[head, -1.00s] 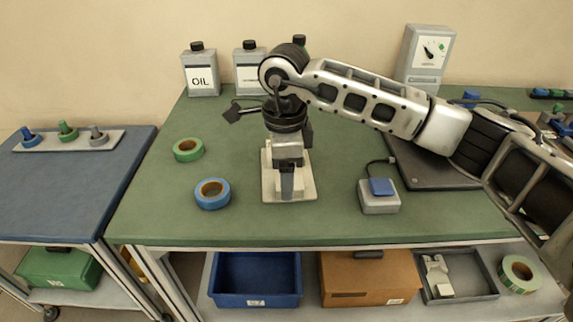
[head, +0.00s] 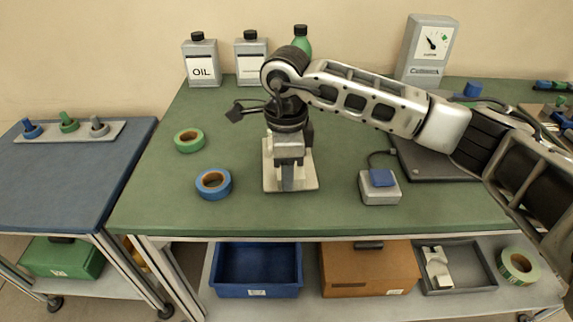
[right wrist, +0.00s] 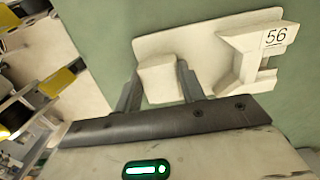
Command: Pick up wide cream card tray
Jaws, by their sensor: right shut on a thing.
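The wide cream card tray (head: 309,182) is a flat cream plate on the green bench, partly hidden under my right arm in the head view. In the right wrist view the tray (right wrist: 205,38) has a raised cream block near one end and a slotted upright part labelled "56" at the other. My right gripper (head: 288,180) points down over the tray. In the right wrist view its fingers (right wrist: 158,74) stand on either side of the cream block and are shut on it. The tray looks flat on the bench; I see no clear gap. My left gripper is out of view.
A blue tape reel (head: 213,185) and a green tape reel (head: 189,140) lie left of the tray. A grey box with a blue top (head: 380,188) stands to the right. Oil (head: 203,62) and other bottles stand behind. The bench front is clear.

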